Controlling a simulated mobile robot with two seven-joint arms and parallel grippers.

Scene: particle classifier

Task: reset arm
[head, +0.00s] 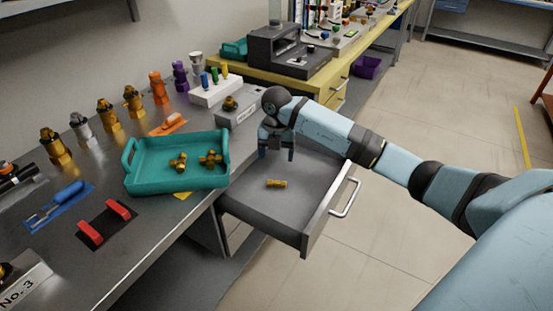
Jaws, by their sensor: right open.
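My right arm (330,126) reaches in from the right edge of the head view, light blue with dark joints. My right gripper (276,154) points down over the far part of an open drawer (296,203). Its fingers are apart, with nothing seen between them. A small brass-coloured part (277,184) lies on the drawer floor, nearer the camera than the fingers and apart from them. My left gripper is not in the view.
A teal tray (150,188) with brass fittings sits on the metal bench at the drawer's left. Several fittings stand along the wall. A red-handled item (117,210) and a blue-handled tool (70,190) lie in front. The drawer handle (347,198) sticks out over open floor.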

